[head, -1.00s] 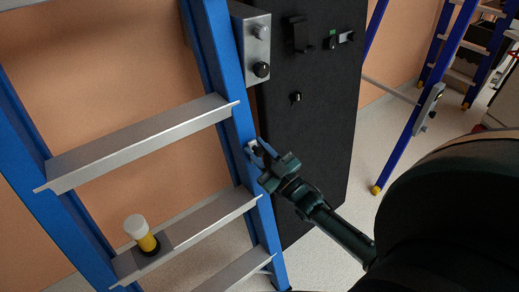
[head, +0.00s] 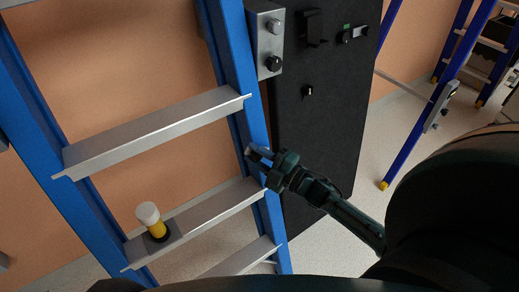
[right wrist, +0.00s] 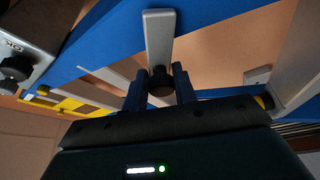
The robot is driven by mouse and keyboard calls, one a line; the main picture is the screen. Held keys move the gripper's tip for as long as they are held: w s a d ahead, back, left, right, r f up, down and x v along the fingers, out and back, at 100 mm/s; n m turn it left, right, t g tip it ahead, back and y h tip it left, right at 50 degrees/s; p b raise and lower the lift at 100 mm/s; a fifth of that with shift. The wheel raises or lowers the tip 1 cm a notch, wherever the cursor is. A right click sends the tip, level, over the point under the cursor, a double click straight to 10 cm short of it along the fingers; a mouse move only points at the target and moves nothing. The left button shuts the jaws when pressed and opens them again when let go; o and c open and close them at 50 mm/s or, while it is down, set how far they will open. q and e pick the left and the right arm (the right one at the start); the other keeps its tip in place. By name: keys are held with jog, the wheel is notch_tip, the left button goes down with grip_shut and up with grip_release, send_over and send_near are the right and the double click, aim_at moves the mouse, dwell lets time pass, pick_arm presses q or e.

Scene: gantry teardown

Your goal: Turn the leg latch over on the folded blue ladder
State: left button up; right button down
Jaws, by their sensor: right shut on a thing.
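The blue ladder (head: 235,75) with grey steps stands in the left half of the head view. Its leg latch in the right wrist view is a grey bar (right wrist: 158,38) on the blue rail, with a dark round knob (right wrist: 160,82) at its near end. My right gripper (head: 257,156) is at the outer side of the right rail, between two steps. In the right wrist view its two fingers (right wrist: 160,90) are on either side of the knob, shut on it. In the head view the gripper mostly hides the latch. My left gripper is in neither view.
A yellow item with a white cap (head: 152,220) stands on a lower step. A black panel (head: 320,120) with switches and a grey box (head: 267,40) with knobs are close behind the right rail. Another blue ladder (head: 425,110) stands at the right. Pale floor shows between.

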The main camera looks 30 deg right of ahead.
jog(key=n, duration=0.1)
jog(key=f+n+g, duration=0.1)
jog(key=n, duration=0.2)
jog(key=shift+a+f+g+h+p, duration=0.3)
jog(key=shift+f+g+p, duration=0.05)
jog(key=shift+g, duration=0.05)
jog(key=shift+f+n+g+h, duration=0.2)
jog(key=shift+f+n, duration=0.1)
jog(key=shift+n, duration=0.35)
jog(key=shift+f+n+g+h, duration=0.1)
jog(key=shift+f+n+g, duration=0.15)
jog(key=shift+n, duration=0.4)
jog(key=shift+f, duration=0.15)
jog(key=c, duration=1.2)
grip_release()
jog(key=shift+a, duration=0.1)
jog(key=shift+s, duration=0.1)
jog(key=v, duration=1.3)
